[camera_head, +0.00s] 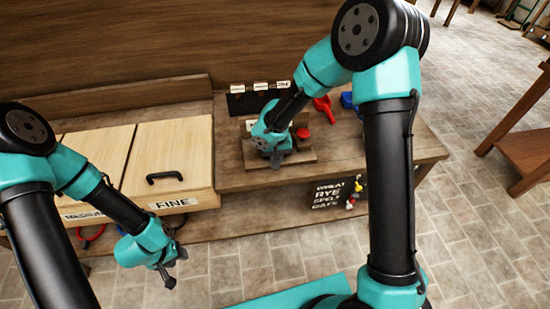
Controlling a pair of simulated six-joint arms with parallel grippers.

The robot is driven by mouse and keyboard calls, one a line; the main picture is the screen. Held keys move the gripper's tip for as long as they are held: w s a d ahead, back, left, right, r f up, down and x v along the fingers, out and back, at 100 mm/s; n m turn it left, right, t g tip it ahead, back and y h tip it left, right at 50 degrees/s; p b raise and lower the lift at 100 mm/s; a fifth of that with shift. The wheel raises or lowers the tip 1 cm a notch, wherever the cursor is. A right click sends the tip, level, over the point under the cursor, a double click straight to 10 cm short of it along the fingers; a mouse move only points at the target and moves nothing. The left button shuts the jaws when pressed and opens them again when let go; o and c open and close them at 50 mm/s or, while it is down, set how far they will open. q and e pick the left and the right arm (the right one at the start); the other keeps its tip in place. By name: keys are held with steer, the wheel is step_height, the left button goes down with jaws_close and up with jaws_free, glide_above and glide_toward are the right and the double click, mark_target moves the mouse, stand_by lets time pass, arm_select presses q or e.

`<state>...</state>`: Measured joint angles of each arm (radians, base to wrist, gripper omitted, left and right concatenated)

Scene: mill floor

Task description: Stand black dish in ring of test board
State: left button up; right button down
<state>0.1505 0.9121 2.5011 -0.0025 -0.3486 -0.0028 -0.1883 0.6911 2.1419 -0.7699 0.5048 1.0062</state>
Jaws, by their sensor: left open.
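The test board appears to be the small wooden board (300,157) on the bench, with a round red piece (303,133) at its right. My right gripper (277,161) is down over this board and hides its middle. I cannot tell whether its jaws are open or shut, or whether they hold anything. The ring cannot be made out. I cannot identify the black dish. My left gripper (175,268) is open and empty, low in front of the bins, away from the board.
A red scoop (323,107) and a blue one (347,100) lie behind the board, near a dark labelled rack (252,101). Pale wooden bin lids, one with a black handle (164,177), lie left. A chalkboard sign (329,193) hangs on the bench front. Bench right of the board looks clear.

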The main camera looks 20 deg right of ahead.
steer(key=shift+d+f, duration=0.1)
steer(key=shift+f, duration=0.35)
steer(key=c, duration=1)
jaws_free()
step_height(320, 180, up, 17)
steer(key=shift+r, duration=0.2)
